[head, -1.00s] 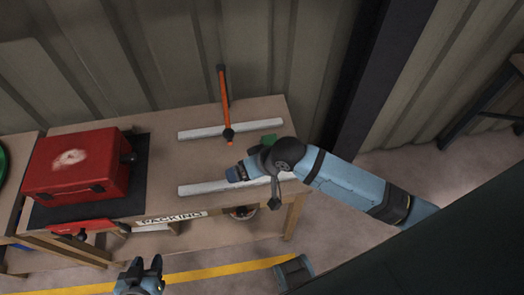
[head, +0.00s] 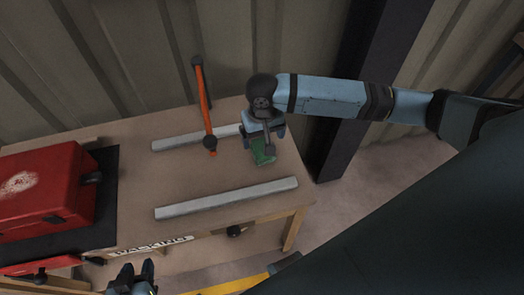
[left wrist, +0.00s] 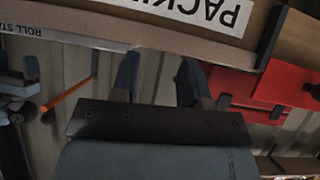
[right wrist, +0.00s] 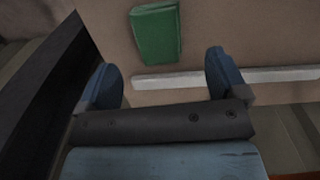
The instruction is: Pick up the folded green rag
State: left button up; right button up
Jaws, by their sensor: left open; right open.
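The folded green rag (head: 262,152) lies on the right part of the wooden table, between two pale bars. My right gripper (head: 264,138) is open and just above the rag, partly hiding it in the head view. In the right wrist view the rag (right wrist: 155,34) shows as a flat green rectangle beyond the open fingers (right wrist: 165,80), apart from them. My left gripper (head: 134,275) is open and empty in front of the table, low in the head view. It also shows open in the left wrist view (left wrist: 158,75).
A pale bar (head: 228,198) lies along the table's front, and another (head: 185,143) lies behind. An orange-handled hammer (head: 205,105) leans near the back bar. A red toolbox (head: 45,190) stands on a dark mat at left. A dark post (head: 355,90) rises behind right.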

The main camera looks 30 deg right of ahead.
aim_at(262, 148)
jog(key=f, duration=0.2)
jog(key=f+b, duration=0.1)
jog(key=f, duration=0.4)
jog(key=shift+w+d+f+b, duration=0.2)
jog(key=shift+w+b, duration=0.15)
jog(key=shift+b, duration=0.05)
jog(key=shift+c, duration=0.4)
jog(key=c, duration=0.9)
